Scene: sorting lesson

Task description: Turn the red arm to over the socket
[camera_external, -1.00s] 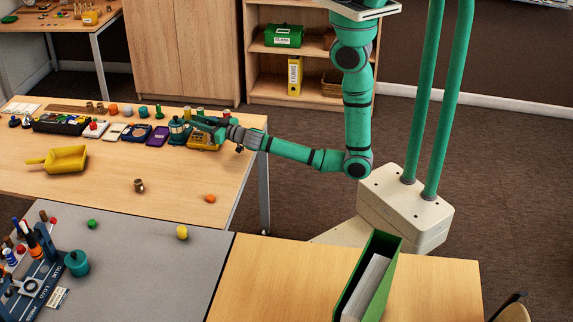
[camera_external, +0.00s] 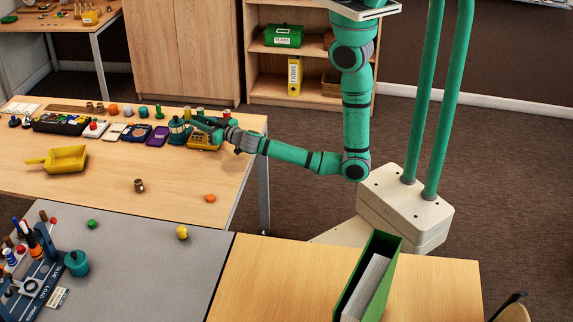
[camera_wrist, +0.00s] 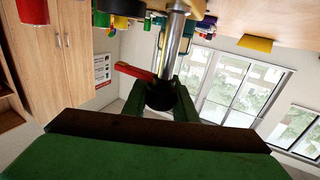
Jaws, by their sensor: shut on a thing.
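In the wrist view, the red arm (camera_wrist: 134,71) is a short red bar. It sticks out to the left from a black knob (camera_wrist: 160,97) at the end of a shiny metal post (camera_wrist: 175,42). My gripper (camera_wrist: 176,98) has its green fingers on either side of the black knob and is shut on it. In the external view my gripper (camera_external: 213,126) is over the far right part of the wooden table, by a teal lantern-like thing (camera_external: 178,131) and a yellow device (camera_external: 203,140). The red arm is too small or hidden there. I cannot make out the socket.
The wooden table (camera_external: 100,185) has a row of small items along its back. A yellow scoop (camera_external: 66,159), a brown cup-like piece (camera_external: 139,186) and an orange piece (camera_external: 210,198) stand nearer. The table's middle is mostly clear. A grey table (camera_external: 150,260) is in front.

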